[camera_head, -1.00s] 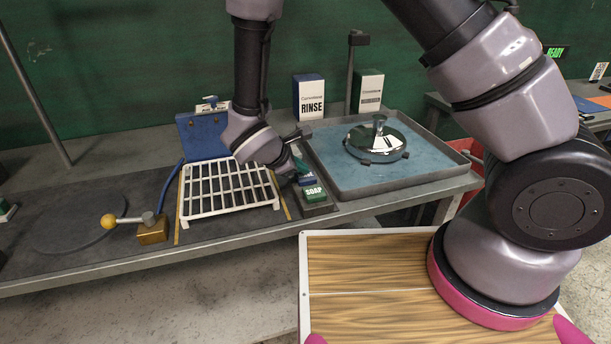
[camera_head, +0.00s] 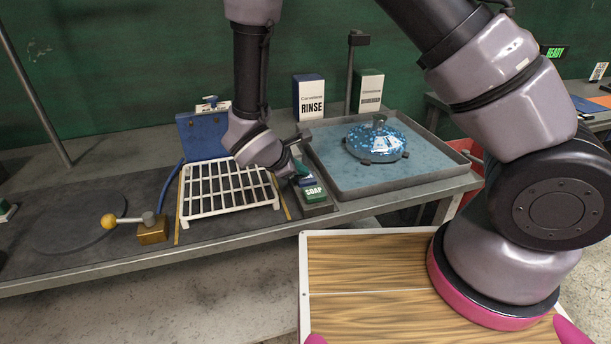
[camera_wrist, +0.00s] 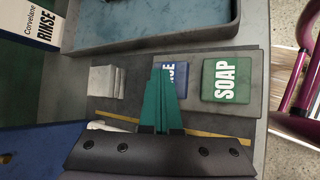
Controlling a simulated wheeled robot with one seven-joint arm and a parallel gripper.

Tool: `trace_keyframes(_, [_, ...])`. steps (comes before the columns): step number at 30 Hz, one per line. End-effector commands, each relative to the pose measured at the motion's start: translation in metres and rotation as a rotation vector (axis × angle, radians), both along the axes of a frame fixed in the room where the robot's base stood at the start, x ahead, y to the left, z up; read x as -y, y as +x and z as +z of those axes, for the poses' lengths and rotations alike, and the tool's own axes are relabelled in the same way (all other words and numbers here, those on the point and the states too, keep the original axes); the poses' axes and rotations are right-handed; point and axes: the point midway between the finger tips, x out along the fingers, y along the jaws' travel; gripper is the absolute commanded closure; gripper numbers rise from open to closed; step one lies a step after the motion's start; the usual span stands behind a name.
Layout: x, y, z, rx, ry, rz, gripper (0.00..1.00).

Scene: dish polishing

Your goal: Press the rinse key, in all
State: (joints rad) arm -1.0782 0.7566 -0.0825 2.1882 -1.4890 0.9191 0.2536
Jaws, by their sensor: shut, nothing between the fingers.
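The blue rinse key (camera_wrist: 174,75) sits on a small grey key panel, between the green SOAP key (camera_wrist: 228,80) and a plain grey block in the wrist view. My gripper (camera_wrist: 165,75) is shut and empty, with its green fingertips over the rinse key, covering part of its lettering. They look in contact with it, though the exact gap cannot be told. In the head view, the rinse key (camera_head: 306,182) shows just behind the SOAP key (camera_head: 315,195). The glass dish (camera_head: 377,143) in the blue basin is covered with bright blue specks.
A white rack (camera_head: 228,190) stands left of the keys. The grey-rimmed basin (camera_head: 395,188) lies to the right. A RINSE box (camera_head: 309,98) and another box (camera_head: 370,92) stand behind. A brass block with a yellow-knobbed lever (camera_head: 152,232) is at the left.

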Motion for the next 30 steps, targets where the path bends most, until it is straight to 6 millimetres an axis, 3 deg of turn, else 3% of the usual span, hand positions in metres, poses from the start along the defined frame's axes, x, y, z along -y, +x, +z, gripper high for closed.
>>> trace_keyframes(11, [0.0, 0.0, 0.018, 0.0, 0.002, 0.001, 1.0])
trace_keyframes(22, [0.0, 0.0, 0.021, 0.0, 0.001, 0.0, 1.0])
trace_keyframes(30, [-0.001, 0.0, 0.047, 0.002, 0.003, -0.001, 1.0])
